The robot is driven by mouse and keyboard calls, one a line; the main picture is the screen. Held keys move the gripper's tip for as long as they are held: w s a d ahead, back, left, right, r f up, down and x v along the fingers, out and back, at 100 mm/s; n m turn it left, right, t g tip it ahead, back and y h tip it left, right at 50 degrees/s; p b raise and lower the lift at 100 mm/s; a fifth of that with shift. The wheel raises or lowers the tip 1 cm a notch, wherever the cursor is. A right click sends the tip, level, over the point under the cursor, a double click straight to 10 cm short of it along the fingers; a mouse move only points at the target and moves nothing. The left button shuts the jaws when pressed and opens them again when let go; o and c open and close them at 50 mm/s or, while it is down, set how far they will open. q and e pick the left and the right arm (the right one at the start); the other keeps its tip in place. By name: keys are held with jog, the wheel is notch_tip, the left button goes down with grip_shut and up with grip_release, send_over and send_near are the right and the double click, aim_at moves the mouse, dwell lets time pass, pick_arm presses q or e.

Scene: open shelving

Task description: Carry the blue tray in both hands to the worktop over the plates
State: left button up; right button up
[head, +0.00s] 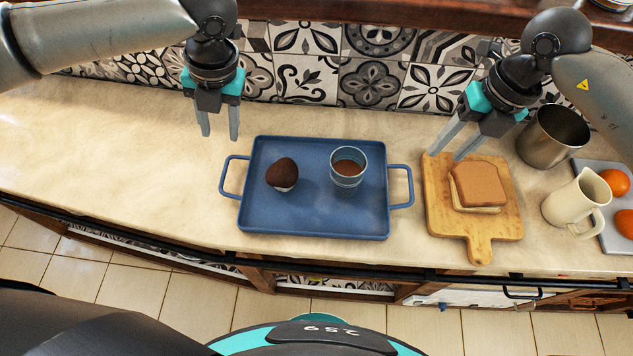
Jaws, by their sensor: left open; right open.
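The blue tray (315,222) lies flat on the pale worktop (120,150), with a handle at its left end and one at its right end. On it are a dark brown muffin (282,173) and a glass (348,168) with brown liquid. My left gripper (220,137) is open and empty above the worktop, up and left of the tray's left handle (228,178). My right gripper (446,152) is open and empty, up and right of the right handle (403,186), over the back of the wooden board. Neither gripper touches the tray. No plates are clearly in view.
Right of the tray, a wooden board (482,228) holds a sandwich (478,187). Further right are a metal cup (550,135), a cream jug (577,200) and a grey tray with oranges (613,183). A patterned tile wall (370,80) stands behind. The worktop's left is clear.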

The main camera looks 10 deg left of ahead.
aim_at(224, 169)
pick_arm(q)
jog(key=a+f, duration=0.1)
jog(key=f, duration=0.3)
jog(key=a+f, duration=0.1)
jog(key=f, duration=0.8)
jog(key=shift+a+f, duration=0.1)
jog(key=shift+a, duration=0.3)
pick_arm(e)
jog(key=a+f, duration=0.1)
jog(key=f, duration=0.7)
jog(key=a+f, duration=0.1)
jog(key=f, duration=0.4)
jog(key=shift+a+f, duration=0.1)
jog(key=shift+a, duration=0.2)
pick_arm(q)
grip_shut()
pick_arm(e)
grip_shut()
